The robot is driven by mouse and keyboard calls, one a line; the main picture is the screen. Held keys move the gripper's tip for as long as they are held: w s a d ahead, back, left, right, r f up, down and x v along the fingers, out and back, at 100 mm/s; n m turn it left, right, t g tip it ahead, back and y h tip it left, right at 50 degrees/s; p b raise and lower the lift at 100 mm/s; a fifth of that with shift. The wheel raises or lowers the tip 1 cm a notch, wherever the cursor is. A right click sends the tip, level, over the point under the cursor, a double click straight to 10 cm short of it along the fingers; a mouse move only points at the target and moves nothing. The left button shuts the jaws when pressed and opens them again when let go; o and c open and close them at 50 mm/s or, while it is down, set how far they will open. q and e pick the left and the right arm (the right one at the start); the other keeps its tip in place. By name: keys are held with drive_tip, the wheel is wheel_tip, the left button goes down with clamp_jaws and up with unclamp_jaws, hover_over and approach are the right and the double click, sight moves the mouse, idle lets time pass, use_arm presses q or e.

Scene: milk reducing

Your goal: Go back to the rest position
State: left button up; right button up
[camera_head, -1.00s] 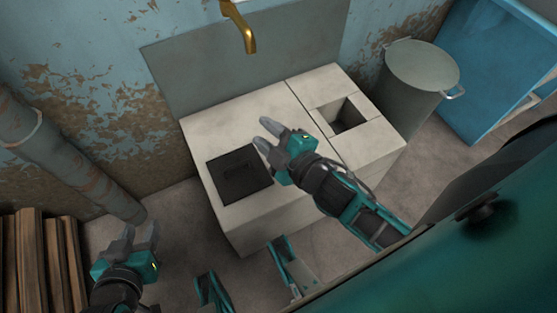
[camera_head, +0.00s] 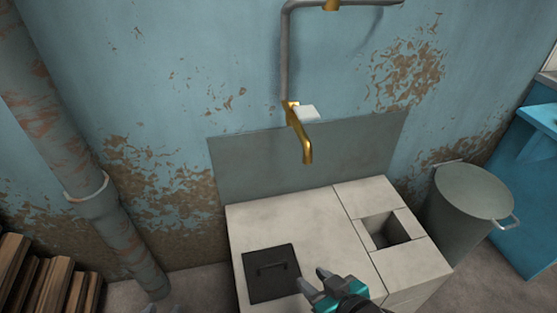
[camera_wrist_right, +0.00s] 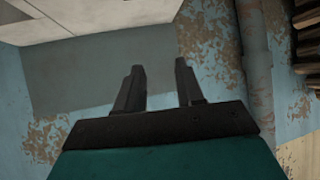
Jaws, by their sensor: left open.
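My right gripper (camera_head: 308,281) is at the bottom middle of the head view, over the front of the pale stone counter (camera_head: 300,218) and just right of the black hatch. In the right wrist view its two dark fingers (camera_wrist_right: 160,68) stand apart with nothing between them. My left gripper (camera_head: 164,308) shows only as fingertips at the bottom edge of the head view, left of the counter. It is open. The rest of the left arm is out of view.
The counter has a black hatch (camera_head: 271,273) and a square opening (camera_head: 388,231). A brass tap (camera_head: 304,143) is on the wall above. A grey bin (camera_head: 467,205) stands right of the counter. A pipe (camera_head: 103,205) and stacked wood (camera_head: 45,283) are at left.

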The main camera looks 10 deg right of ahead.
use_arm(q)
wheel_tip(320, 180, up, 10)
drive_tip(key=s+a+p, duration=0.1)
drive_tip(key=a+p, duration=0.2)
drive_tip(key=p, duration=0.9)
drive_tip(key=shift+s+f+y, duration=0.25)
drive_tip(key=shift+y, duration=0.15)
use_arm(e)
wheel_tip(320, 180, up, 10)
drive_tip(key=s+d, duration=0.1)
drive_tip(key=d, duration=0.1)
drive_tip(key=shift+s+d+h, duration=0.15)
drive_tip(key=shift+d+h, duration=0.25)
use_arm(q)
drive_tip(key=shift+f, duration=0.1)
use_arm(e)
drive_tip(key=shift+f, duration=0.15)
use_arm(q)
drive_tip(key=shift+d, duration=0.15)
